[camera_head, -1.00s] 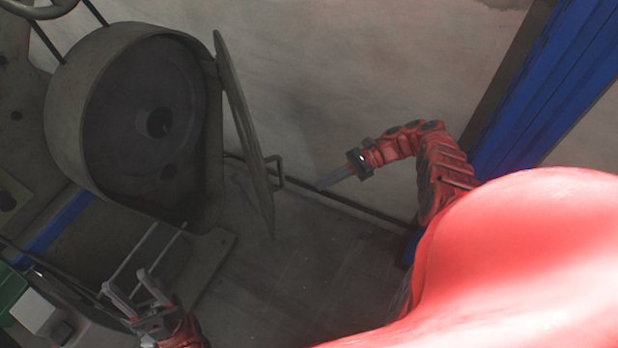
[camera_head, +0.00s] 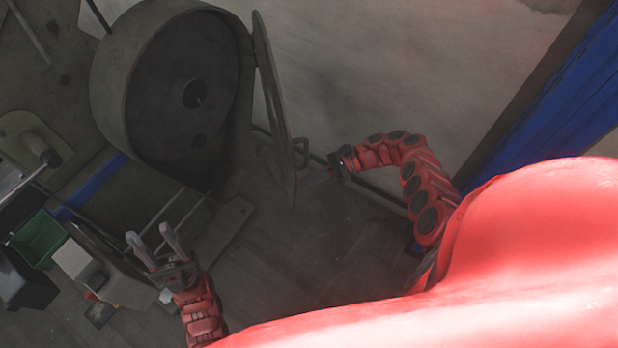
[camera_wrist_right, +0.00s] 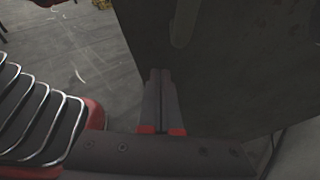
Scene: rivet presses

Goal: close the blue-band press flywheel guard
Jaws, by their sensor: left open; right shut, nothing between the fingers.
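The flywheel guard (camera_head: 272,110) is a grey plate hinged at the right of the round press housing (camera_head: 112,85), standing swung open. The dark flywheel (camera_head: 190,95) is exposed inside. A handle (camera_head: 301,152) sticks out from the guard's right face. My right gripper (camera_head: 331,166) is just right of the handle; its tips are hard to make out there. In the right wrist view its fingers (camera_wrist_right: 160,75) are shut and empty in front of the dark guard plate (camera_wrist_right: 240,70); I cannot tell whether they touch it. My left gripper (camera_head: 153,246) is open and empty, below the housing.
A blue band (camera_head: 92,186) crosses the press base. A green bin (camera_head: 40,238) and a white box (camera_head: 78,262) stand at lower left. A pale wall (camera_head: 400,60) and blue post (camera_head: 560,85) are at right. Floor (camera_head: 300,255) between my arms is clear.

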